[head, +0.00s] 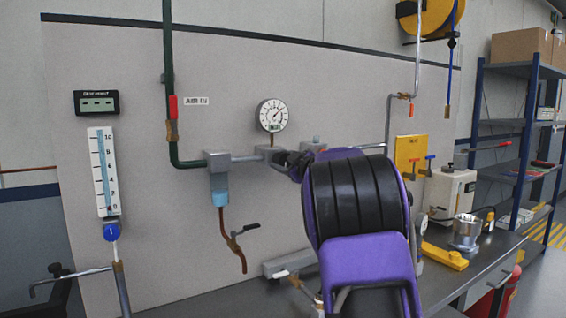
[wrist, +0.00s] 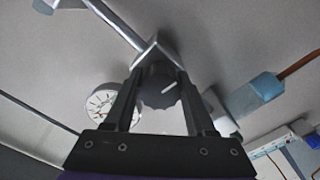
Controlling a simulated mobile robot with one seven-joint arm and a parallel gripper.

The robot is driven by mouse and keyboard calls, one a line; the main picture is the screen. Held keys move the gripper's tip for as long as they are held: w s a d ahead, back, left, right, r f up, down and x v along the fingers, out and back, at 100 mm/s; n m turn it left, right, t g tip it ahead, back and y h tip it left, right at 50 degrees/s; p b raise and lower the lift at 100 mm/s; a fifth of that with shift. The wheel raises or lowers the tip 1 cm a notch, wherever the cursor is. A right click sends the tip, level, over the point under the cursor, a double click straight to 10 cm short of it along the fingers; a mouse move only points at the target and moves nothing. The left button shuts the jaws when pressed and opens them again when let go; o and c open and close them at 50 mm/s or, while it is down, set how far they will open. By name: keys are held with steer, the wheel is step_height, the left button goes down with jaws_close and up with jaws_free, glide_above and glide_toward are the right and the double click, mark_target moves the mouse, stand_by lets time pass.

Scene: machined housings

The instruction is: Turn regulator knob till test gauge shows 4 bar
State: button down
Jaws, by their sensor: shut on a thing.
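The regulator knob (wrist: 160,92) is a dark grey round knob with a pale line mark, seen in the wrist view. My gripper (wrist: 160,74) is shut on it, one finger on each side. In the head view my gripper (head: 289,162) reaches the pipe fittings just below the round gauge, and my arm hides the knob. A white round dial gauge (head: 272,115) is on the panel; its needle points up and right, too small to read exactly. It also shows in the wrist view (wrist: 103,105), partly covered by a finger.
A green pipe (head: 168,60) with a red-handled valve runs down the panel at left. A column scale (head: 103,170) is at far left.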

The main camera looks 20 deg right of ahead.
steer(key=n+b, duration=0.2)
steer(key=n, duration=0.4)
steer(key=shift+f+n, duration=0.1)
steer(key=shift+n, duration=0.2)
steer(key=n+b, duration=0.1)
steer(key=n, duration=0.2)
steer(key=shift+n+b, duration=0.8)
steer(key=shift+n, duration=0.8)
steer(key=shift+c, duration=1.1)
jaws_free()
steer(key=shift+s, duration=0.1)
steer(key=s+d+b, duration=0.1)
steer(key=s+d, duration=0.2)
steer(key=s, duration=1.4)
steer(key=shift+d, duration=0.2)
